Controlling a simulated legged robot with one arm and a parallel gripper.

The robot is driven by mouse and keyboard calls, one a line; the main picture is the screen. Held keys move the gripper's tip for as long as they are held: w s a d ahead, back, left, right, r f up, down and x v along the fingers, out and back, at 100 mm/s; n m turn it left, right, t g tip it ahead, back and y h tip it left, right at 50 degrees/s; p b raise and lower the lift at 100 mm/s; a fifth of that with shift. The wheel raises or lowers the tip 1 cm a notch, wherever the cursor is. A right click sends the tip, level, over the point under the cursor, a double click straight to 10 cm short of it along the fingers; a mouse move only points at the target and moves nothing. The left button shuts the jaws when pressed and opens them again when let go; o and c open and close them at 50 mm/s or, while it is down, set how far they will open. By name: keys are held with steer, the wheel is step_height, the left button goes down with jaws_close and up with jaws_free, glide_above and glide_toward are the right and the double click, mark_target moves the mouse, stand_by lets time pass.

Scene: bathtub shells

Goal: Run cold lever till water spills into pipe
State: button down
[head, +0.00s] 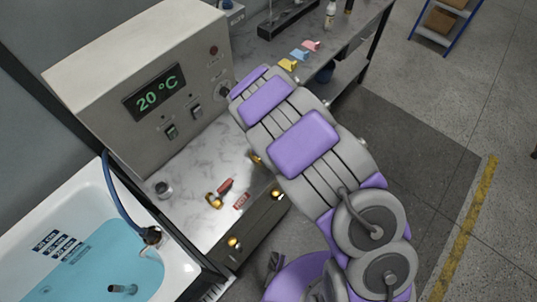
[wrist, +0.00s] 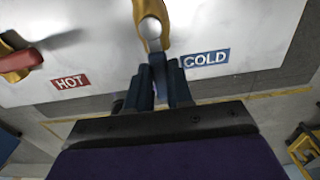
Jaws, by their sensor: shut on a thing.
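In the wrist view my gripper (wrist: 160,84) is shut on the blue handle of the cold lever (wrist: 152,22), whose brass body has a pale round top. The blue COLD label (wrist: 206,59) is to its right. In the head view my arm hides the gripper and most of this lever. The hot lever (head: 225,186), brass with a red handle, stands beside the red HOT label (head: 241,201). A short dark pipe (head: 122,289) shows in the blue water (head: 88,265) of the white bathtub (head: 178,262). I cannot tell whether water enters the pipe.
The control box (head: 150,75) has a display (head: 155,93) reading 20 °C, with switches and a knob. A blue hose (head: 115,195) runs down to a fitting (head: 152,236) on the tub's edge. Coloured pieces (head: 299,54) lie on the back bench.

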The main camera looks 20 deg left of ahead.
steer(key=shift+w+a+r, duration=0.2)
steer(key=c, duration=1.4)
jaws_free()
steer(key=o, duration=0.4)
steer(key=shift+s+a+f, duration=0.1)
steer(key=shift+f, duration=0.05)
steer(key=shift+d+r, duration=0.2)
steer(key=shift+r, duration=0.4)
step_height(320, 180, up, 16)
steer(key=shift+a, duration=0.2)
